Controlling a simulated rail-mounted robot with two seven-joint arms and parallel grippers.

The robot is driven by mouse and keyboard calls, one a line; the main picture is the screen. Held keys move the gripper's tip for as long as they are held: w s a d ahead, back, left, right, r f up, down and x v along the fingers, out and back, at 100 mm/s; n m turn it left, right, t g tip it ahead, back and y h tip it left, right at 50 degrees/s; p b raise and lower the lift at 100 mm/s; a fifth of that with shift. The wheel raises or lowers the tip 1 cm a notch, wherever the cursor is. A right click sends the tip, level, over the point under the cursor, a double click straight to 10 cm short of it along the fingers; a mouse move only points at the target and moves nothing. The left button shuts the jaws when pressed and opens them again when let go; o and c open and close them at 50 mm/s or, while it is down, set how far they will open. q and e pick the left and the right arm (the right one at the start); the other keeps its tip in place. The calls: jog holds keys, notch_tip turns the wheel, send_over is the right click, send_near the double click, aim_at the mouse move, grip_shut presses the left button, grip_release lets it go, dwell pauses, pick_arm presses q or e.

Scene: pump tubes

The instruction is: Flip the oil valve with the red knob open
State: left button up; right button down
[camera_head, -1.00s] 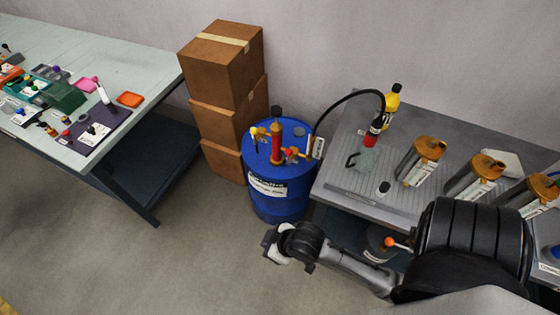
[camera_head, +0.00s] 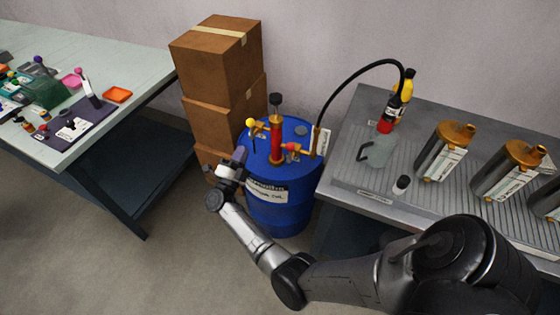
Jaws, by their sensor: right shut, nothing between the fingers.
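The blue oil drum (camera_head: 275,211) stands on the floor between the two tables. A red pump (camera_head: 277,141) with brass fittings rises from its top. The valve with the red knob (camera_head: 292,147) is on the right side of the pump. A valve with a yellow knob (camera_head: 250,122) is on the left side. My right gripper (camera_head: 239,157) is shut and empty at the left front of the drum, apart from the red knob and to its left. Its fingertips are small and partly hard to make out. My left gripper is not in view.
A black hose (camera_head: 352,75) arches from the pump side to the right table (camera_head: 375,197), which holds bottles, a clear jug (camera_head: 379,150) and metal canisters (camera_head: 443,150). Cardboard boxes (camera_head: 215,57) are stacked behind the drum. A cluttered table (camera_head: 150,62) stands left. The front floor is clear.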

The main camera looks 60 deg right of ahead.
jog(key=s+a+f+m+g+y+b, duration=0.2)
jog(key=a+f+m+g+y, duration=0.2)
jog(key=m+g, duration=0.3)
jog(key=shift+s+f+m+g+y, duration=0.45)
jog(key=shift+f+g, duration=0.35)
jog(key=shift+g, duration=1.6)
jog(key=b, duration=0.1)
send_near(289, 146)
jog(key=f+x, duration=0.1)
jog(key=x, duration=0.4)
jog(key=shift+s+d, duration=0.25)
jog(key=shift+d, duration=0.6)
jog(key=shift+s, duration=0.1)
